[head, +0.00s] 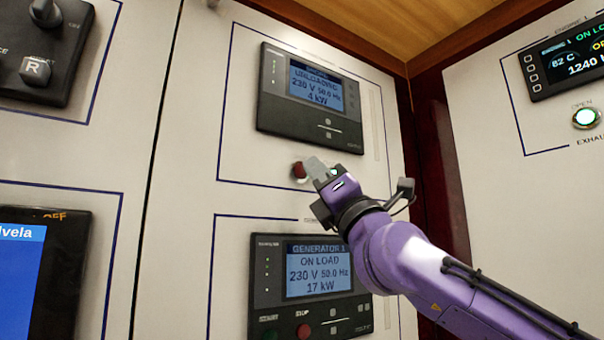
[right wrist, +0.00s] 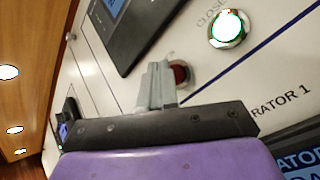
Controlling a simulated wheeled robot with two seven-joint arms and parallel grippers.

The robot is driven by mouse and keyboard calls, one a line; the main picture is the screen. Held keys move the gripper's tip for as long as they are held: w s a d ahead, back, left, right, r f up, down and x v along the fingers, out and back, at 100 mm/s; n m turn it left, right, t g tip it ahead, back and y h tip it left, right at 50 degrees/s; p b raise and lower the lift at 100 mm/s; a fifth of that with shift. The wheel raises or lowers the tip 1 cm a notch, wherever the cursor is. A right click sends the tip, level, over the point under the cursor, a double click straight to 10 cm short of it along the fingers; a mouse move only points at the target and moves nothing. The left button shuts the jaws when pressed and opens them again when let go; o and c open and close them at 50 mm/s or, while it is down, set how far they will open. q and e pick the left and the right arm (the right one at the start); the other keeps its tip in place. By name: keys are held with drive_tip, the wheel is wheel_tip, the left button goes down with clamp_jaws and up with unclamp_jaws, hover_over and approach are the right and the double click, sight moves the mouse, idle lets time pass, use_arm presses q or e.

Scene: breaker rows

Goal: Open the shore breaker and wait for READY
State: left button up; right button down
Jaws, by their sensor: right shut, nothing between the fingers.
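The upper display unit (head: 318,97) on the middle panel reads UNLOADING, 230 V, 50.0 Hz, 4 kW; its title line is not legible. Below it is a red button (head: 299,170), which also shows in the right wrist view (right wrist: 181,73). A lit green-white button (right wrist: 228,28) marked CLOSE sits beside it, mostly hidden behind my gripper in the head view. My right gripper (head: 315,165) is shut and empty, its fingertips right at the red button. I cannot tell whether they touch it. My left gripper is not in view. No READY text is legible.
A lower display unit (head: 303,280) reads GENERATOR 1, ON LOAD, 17 kW, with START and STOP buttons below. A black switch box (head: 45,50) is upper left, a blue screen (head: 22,270) lower left. An engine display (head: 570,62) is on the right wall.

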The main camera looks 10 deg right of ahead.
drive_tip(key=shift+s, duration=0.1)
drive_tip(key=s, duration=0.1)
drive_tip(key=s+d+b, duration=0.1)
drive_tip(key=s, duration=0.2)
drive_tip(key=shift+s+d+b, duration=0.25)
drive_tip(key=shift+d+b, duration=0.1)
idle(0.7)
